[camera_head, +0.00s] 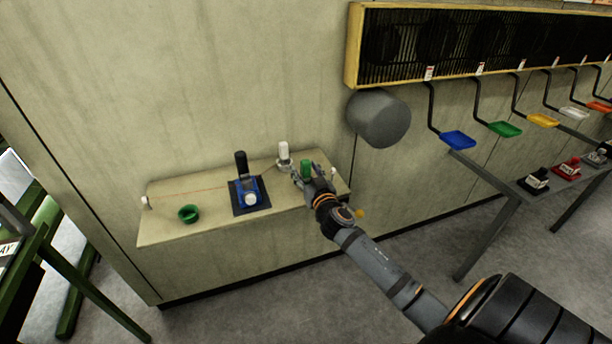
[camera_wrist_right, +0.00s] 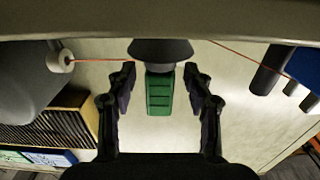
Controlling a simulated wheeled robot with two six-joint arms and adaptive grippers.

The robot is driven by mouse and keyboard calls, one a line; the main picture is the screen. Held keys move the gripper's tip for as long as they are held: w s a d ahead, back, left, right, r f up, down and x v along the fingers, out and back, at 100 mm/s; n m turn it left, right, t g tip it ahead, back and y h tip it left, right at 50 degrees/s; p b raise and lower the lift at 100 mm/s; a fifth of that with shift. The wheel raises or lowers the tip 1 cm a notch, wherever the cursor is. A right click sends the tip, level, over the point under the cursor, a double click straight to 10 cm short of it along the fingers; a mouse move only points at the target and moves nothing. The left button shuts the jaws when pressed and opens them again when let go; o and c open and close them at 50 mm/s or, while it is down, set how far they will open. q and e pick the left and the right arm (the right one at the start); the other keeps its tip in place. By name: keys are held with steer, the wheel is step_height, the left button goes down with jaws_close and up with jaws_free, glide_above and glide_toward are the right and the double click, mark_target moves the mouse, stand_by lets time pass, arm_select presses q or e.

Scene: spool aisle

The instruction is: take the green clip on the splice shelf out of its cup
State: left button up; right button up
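The green clip (camera_head: 306,168) stands near the right end of the splice shelf (camera_head: 165,222), partly hidden by my right gripper (camera_head: 309,182). In the right wrist view the ribbed green clip (camera_wrist_right: 159,94) sits between the two fingers of my right gripper (camera_wrist_right: 161,97). A gap shows on each side of it, so the gripper is open around it. A dark grey round cup (camera_wrist_right: 160,51) surrounds one end of the clip. A small green bowl-like cup (camera_head: 189,214) sits on the left part of the shelf. My left gripper is out of view.
A blue device (camera_head: 246,190) on a dark mat and a white-topped post (camera_head: 283,151) stand on the shelf. A red line runs above it. A big grey drum (camera_head: 379,118) sticks out from the wall just right of the shelf. Coloured trays hang further right.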

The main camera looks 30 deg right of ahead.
jaws_close()
steer(key=shift+r, duration=0.1)
step_height(320, 180, up, 10)
steer(key=shift+f+p, duration=0.1)
steer(key=shift+p, duration=0.7)
